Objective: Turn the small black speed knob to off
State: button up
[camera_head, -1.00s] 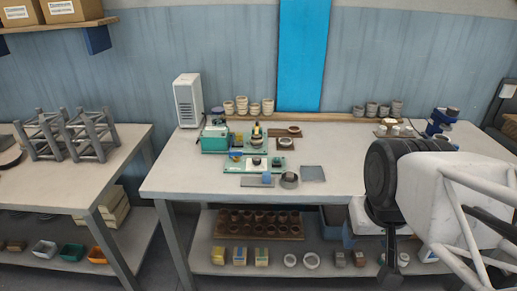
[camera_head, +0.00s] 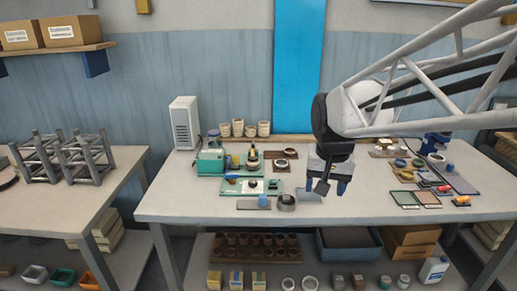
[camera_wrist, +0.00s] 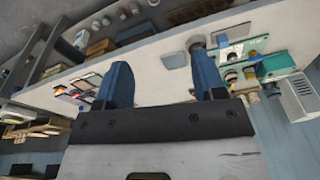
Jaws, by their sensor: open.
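A green-based bench device (camera_head: 243,187) sits on the left-middle of the white table, with a small dark round part (camera_head: 252,183) on top that may be the speed knob. A second green unit (camera_head: 211,163) with another dark-topped part (camera_head: 253,156) stands behind it. The parts are too small to tell which is the knob or how it is set. The green equipment also shows at upper right in the wrist view (camera_wrist: 275,64). My gripper (camera_head: 326,188), with blue fingers, is open and empty above the table, right of the device. Its fingers also show in the wrist view (camera_wrist: 162,68).
A dark ring-like cup (camera_head: 286,202) and a flat grey plate (camera_head: 310,195) lie between device and gripper. Stacked cups (camera_head: 244,129) and a white box unit (camera_head: 186,122) stand behind. Trays and small tools (camera_head: 420,195) crowd the right side. The table's front middle is clear.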

jog(key=w+a+f+m, duration=0.15)
jog(key=w+a, duration=0.25)
jog(key=w, duration=0.6)
jog(key=w+a+f, duration=0.3)
jog(key=w, duration=0.6)
jog(key=m+g, duration=0.2)
jog(key=m, duration=0.1)
send_over(253, 181)
jog(key=shift+n, duration=0.25)
notch_tip(253, 181, down, 12)
jog(key=shift+s+d+f, duration=0.1)
jog(key=shift+f, duration=0.05)
jog(key=shift+w+f, duration=0.2)
jog(key=shift+f, duration=0.05)
jog(key=shift+f, duration=0.1)
jog(key=shift+f, duration=3.8)
jog(key=c, duration=0.9)
